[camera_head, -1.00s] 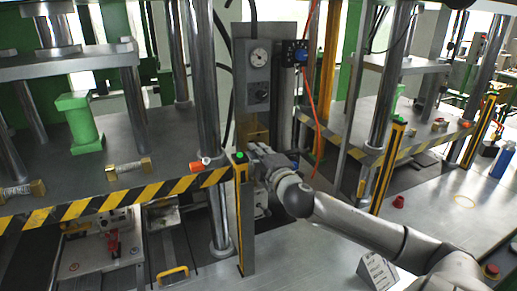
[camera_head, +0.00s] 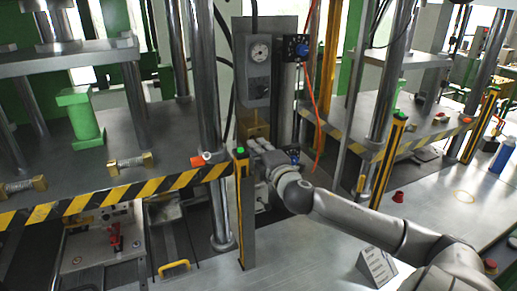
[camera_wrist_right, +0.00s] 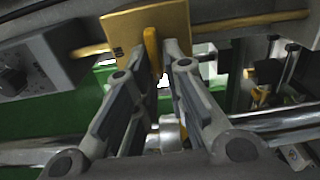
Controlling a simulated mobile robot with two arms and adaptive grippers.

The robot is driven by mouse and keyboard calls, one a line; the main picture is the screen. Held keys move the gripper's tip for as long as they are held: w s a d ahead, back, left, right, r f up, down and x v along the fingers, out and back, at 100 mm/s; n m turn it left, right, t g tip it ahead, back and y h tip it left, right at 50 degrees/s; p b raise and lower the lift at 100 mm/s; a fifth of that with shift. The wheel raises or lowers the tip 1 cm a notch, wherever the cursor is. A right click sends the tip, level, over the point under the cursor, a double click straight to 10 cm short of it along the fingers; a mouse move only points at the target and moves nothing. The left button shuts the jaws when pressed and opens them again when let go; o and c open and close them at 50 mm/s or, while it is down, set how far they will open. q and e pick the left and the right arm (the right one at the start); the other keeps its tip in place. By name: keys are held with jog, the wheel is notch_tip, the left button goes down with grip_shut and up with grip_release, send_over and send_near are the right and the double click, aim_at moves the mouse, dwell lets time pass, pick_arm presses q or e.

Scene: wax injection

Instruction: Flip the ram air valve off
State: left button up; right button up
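The ram air valve appears to be the brass block (camera_wrist_right: 170,22) with a short upright yellow lever (camera_wrist_right: 151,48) in the right wrist view. In the head view the brass block (camera_head: 256,131) sits below the grey gauge panel. My right gripper (camera_wrist_right: 162,62) points at the block, with a narrow gap between its fingers. The lever shows near the fingertips, towards the left finger; I cannot tell whether they touch. My left gripper is not in view.
A post with a green top (camera_head: 240,190) stands close left of my right gripper. A steel column (camera_head: 209,120) and a press table with a striped edge (camera_head: 150,188) are further left. An orange hose (camera_head: 313,100) hangs to the right. The bench at right has free room.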

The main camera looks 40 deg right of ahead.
jog(key=shift+o, duration=1.3)
jog(key=shift+s, duration=0.1)
jog(key=v, duration=1.2)
